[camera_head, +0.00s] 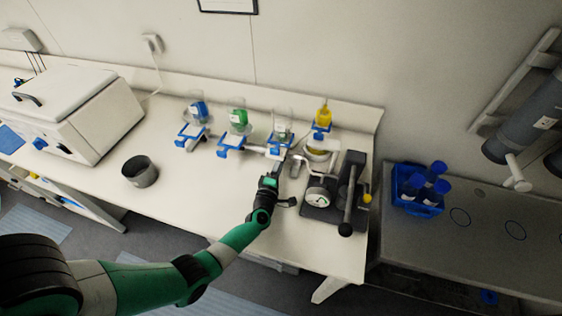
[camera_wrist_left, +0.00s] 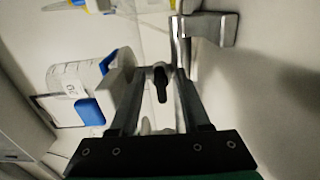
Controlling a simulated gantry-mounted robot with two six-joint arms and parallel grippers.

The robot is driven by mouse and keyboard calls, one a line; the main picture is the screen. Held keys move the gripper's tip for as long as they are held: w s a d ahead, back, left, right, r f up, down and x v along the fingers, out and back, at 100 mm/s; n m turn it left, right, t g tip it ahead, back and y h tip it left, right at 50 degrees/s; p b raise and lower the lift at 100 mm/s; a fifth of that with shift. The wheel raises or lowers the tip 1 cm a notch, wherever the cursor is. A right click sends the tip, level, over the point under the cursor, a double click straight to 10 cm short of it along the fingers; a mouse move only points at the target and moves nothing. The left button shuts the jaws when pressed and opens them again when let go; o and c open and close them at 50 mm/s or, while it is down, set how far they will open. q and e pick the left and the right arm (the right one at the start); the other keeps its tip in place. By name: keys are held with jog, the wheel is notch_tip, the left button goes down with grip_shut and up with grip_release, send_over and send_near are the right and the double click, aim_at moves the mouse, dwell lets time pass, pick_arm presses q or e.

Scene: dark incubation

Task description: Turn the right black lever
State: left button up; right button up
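A device with a dark base (camera_head: 320,211) and a round dial stands at the right end of the bench. A black lever (camera_head: 346,213) with a round end stands upright along its right side. My left gripper (camera_head: 285,172) is left of this device, in front of a blue-and-white stand (camera_head: 279,152), apart from that lever. In the left wrist view my left gripper (camera_wrist_left: 157,76) has its fingers apart. A small dark lever-like part (camera_wrist_left: 161,87) shows between them; I cannot tell whether they touch it. My right gripper is not in view.
Several blue stands hold glassware with blue, green and yellow contents along the back. A dark cup (camera_head: 140,172) and a white box machine (camera_head: 75,115) stand left. A blue rack (camera_head: 417,207) sits on the grey right bench. The bench middle is clear.

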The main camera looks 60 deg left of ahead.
pick_arm(q)
jog(key=shift+d, duration=0.1)
jog(key=shift+s+d, duration=0.2)
jog(key=shift+d, duration=0.05)
jog(key=p+v, duration=0.2)
jog(key=v, duration=0.9)
jog(key=shift+w, duration=0.1)
